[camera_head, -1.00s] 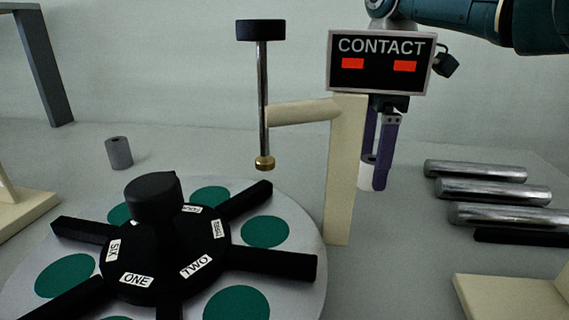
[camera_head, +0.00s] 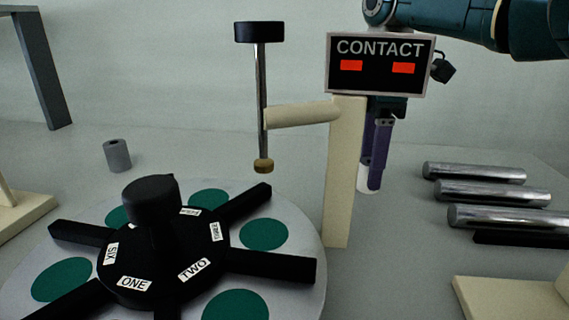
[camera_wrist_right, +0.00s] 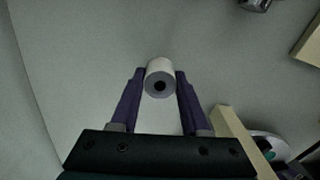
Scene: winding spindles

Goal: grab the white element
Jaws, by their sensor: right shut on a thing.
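The white element (camera_wrist_right: 160,66) is a short pale cylinder with a dark hole in its end. In the right wrist view it sits between the two purple fingers of my right gripper (camera_wrist_right: 159,83), which is shut on it. In the head view my right gripper (camera_head: 374,180) points down behind the cream post, and only a sliver of the white element (camera_head: 364,182) shows at the fingertips. I cannot tell whether it touches the table. My left gripper is not in view.
A cream post with the CONTACT sign (camera_head: 380,62) stands in front of my right gripper. Several metal rods (camera_head: 495,192) lie to the right. A round turntable (camera_head: 300,275) with black arms fills the lower left. A grey cylinder (camera_head: 118,156) stands at the left.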

